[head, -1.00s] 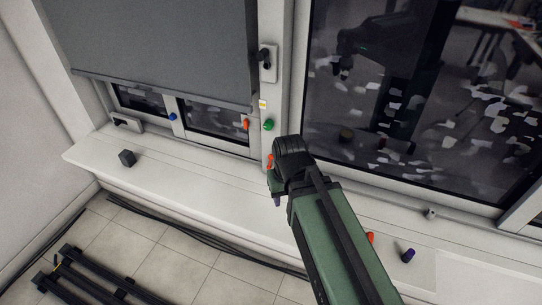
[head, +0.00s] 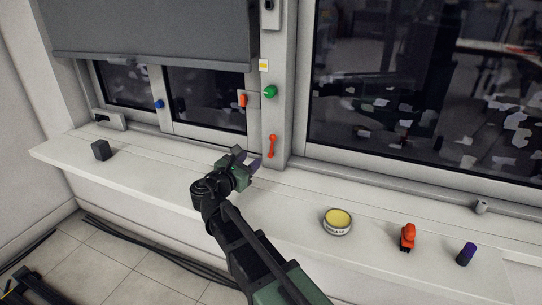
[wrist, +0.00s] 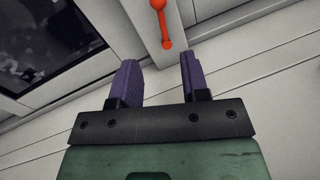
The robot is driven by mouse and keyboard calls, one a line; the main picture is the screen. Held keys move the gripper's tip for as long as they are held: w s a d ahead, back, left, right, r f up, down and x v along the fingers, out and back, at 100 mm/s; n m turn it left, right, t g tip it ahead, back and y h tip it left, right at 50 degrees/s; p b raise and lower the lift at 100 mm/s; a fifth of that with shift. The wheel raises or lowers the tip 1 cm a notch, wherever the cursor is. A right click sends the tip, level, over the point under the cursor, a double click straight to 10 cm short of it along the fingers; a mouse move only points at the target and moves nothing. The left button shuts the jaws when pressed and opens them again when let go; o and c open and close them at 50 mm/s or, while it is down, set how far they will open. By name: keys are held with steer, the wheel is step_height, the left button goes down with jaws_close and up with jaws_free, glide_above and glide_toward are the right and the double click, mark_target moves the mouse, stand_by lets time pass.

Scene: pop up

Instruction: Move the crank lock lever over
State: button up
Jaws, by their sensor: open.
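A red-orange lever (head: 271,146), which looks like the crank lock lever, is mounted on the white post between the windows. It hangs roughly upright, with a rounded knob at each end. It also shows at the top of the wrist view (wrist: 162,22). My gripper (head: 248,158) is just left of and below the lever, over the sill. In the wrist view its two purple fingers (wrist: 158,62) are spread and empty. The lever's lower end lies beyond the gap between the fingertips, apparently not touched.
A green knob (head: 270,91), a red handle (head: 242,101) and a blue knob (head: 158,104) are on the window frames. The sill holds a dark cube (head: 101,150), a yellow-topped tin (head: 337,221), a red object (head: 407,237) and a purple-topped cylinder (head: 466,254). A grey blind (head: 150,30) hangs upper left.

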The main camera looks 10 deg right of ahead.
mark_target(272, 146)
steer(key=x, duration=1.1)
steer(key=shift+s, duration=0.1)
steer(key=shift+c, duration=0.4)
jaws_close()
steer(key=shift+f, duration=0.1)
